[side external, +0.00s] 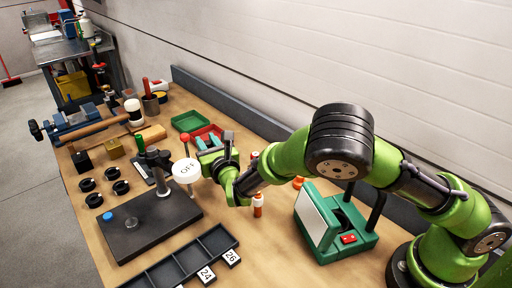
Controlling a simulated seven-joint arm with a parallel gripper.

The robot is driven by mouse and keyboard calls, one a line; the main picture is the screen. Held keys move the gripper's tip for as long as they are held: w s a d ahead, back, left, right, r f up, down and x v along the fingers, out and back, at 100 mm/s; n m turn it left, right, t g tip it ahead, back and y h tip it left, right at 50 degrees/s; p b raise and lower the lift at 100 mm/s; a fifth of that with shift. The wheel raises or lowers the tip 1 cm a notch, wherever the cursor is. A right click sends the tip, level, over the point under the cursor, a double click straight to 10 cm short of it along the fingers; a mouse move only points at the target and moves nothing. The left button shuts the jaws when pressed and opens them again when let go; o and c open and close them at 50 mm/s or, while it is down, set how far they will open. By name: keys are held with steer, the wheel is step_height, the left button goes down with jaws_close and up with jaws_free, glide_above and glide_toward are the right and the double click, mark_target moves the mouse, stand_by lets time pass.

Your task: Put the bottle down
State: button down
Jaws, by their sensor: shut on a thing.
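A small orange and white bottle-like container (258,205) stands on the bench below my wrist, apart from the jaws. Similar orange pieces, one right of it (298,182) and one behind my arm (254,155), are partly hidden.
A black base plate (135,235) with a blue button and a dark divided tray (165,275) lie in front. A green case (340,240) stands right. Red (213,129) and green (188,121) trays lie behind. Black rings and a vise are left. Bare wood shows right of the divided tray.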

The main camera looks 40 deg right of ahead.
steer(key=shift+f, duration=1.35)
steer(key=shift+f, duration=0.1)
steer(key=c, duration=0.9)
jaws_free()
steer(key=shift+o, duration=0.2)
